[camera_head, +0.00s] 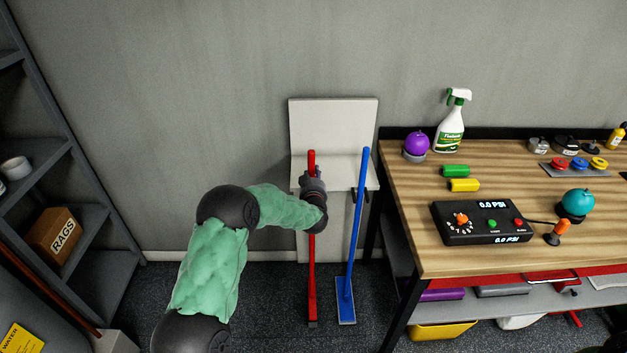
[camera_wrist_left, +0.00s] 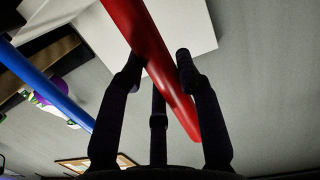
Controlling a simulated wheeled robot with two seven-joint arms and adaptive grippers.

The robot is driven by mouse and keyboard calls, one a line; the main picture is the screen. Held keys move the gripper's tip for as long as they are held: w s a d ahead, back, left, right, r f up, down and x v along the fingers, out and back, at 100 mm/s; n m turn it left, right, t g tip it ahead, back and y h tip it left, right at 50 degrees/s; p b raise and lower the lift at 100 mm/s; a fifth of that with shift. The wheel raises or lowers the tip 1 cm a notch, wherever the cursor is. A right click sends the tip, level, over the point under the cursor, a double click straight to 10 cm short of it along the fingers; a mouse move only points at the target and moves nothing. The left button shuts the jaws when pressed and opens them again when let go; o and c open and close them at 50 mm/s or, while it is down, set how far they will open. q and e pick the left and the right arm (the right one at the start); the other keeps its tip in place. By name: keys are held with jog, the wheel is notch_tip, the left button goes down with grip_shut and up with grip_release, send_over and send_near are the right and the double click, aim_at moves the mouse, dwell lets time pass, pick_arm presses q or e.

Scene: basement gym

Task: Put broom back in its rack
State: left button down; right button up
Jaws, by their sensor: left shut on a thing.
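A red broom (camera_head: 312,262) stands nearly upright in front of the white rack (camera_head: 333,124) on the back wall. My left gripper (camera_head: 314,187) is at the upper part of its handle and is shut on it. In the left wrist view the red handle (camera_wrist_left: 152,50) passes between the dark fingers of the gripper (camera_wrist_left: 165,75). A blue broom (camera_head: 354,230) stands to the right, leaning slightly, its head on the floor. The rack's slots behind the gripper are partly hidden. My right gripper is not in view.
A wooden workbench (camera_head: 410,217) stands close on the right, with a spray bottle (camera_head: 451,124) and a black control box (camera_head: 482,223) on it. Grey shelves (camera_head: 72,150) with a rags box (camera_head: 55,235) stand at the left. Floor between shelves and rack is clear.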

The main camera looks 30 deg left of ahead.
pick_arm(q)
jog(key=shift+r+b+x, duration=0.15)
jog(key=shift+r+x, duration=0.05)
jog(key=shift+x, duration=0.6)
jog(key=shift+r+b+x, duration=0.15)
jog(key=shift+x, duration=0.65)
jog(key=shift+a, duration=0.1)
jog(key=shift+f+b, duration=0.45)
jog(key=shift+f, duration=0.15)
jog(key=c, duration=0.9)
grip_release()
jog(key=shift+o, duration=0.5)
jog(key=shift+f, duration=0.25)
jog(key=v, duration=1.2)
